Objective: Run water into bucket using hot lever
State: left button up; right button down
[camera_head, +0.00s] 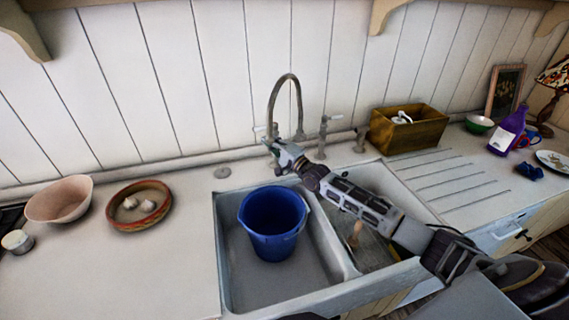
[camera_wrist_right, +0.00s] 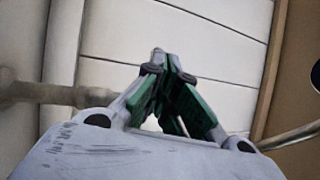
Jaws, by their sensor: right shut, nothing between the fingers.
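The blue bucket (camera_head: 272,222) stands upright in the left sink basin, its handle resting down at its right side. The tall curved tap (camera_head: 284,84) rises behind the sink, and its spout end comes down behind my right wrist. A lever on the tap's left (camera_head: 260,128) shows just above my right gripper. Another lever (camera_head: 331,118) stands on the right. My right gripper (camera_head: 271,144) is shut and empty, close to the tap's left base; I cannot tell whether it touches the lever. No running water shows. My left gripper is out of view.
My right arm crosses above the right basin (camera_head: 398,178). A wooden box (camera_head: 412,131) stands behind the drainboard (camera_head: 452,180). A pink bowl (camera_head: 60,200) and a red-rimmed bowl (camera_head: 138,219) sit on the left counter. The wall of white boards is close behind the tap.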

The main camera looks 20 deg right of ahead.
jog(key=s+f, duration=0.2)
jog(key=s, duration=0.8)
jog(key=shift+s+a, duration=0.15)
jog(key=shift+a, duration=0.1)
dwell(0.8)
jog(key=shift+f, duration=0.1)
jog(key=shift+s, duration=0.1)
dwell(0.5)
